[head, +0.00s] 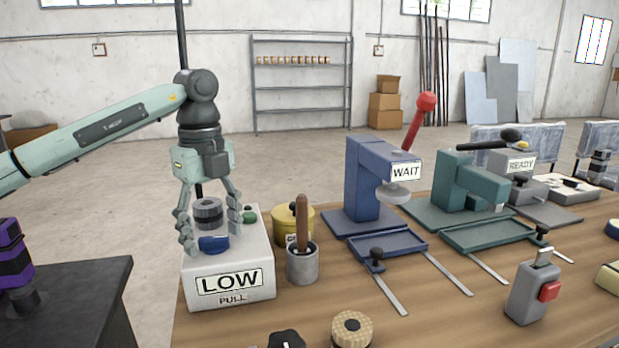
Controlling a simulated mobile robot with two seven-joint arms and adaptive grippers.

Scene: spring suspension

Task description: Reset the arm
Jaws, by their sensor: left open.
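My left gripper (213,240) hangs down with its fingers spread over a white box (228,283) labelled LOW and PULL. A dark ribbed knob (208,212) and a blue part (214,244) show between and near the fingers; I cannot tell whether the fingers touch them. A blue press (365,180) stands right of centre with a WAIT sign (406,172). Its red lever arm (419,115) points up. A teal press (462,190) stands right of it, with a black lever (495,142) lying nearly level near a READY sign (521,165). My right gripper is not in view.
On the wooden bench (430,325) are a grey cup (302,264) with a brown handle (302,222), a yellow tin (284,225), a grey switch box (533,292) with a red button, and metal slides with black knobs. A dark table (90,290) stands at left.

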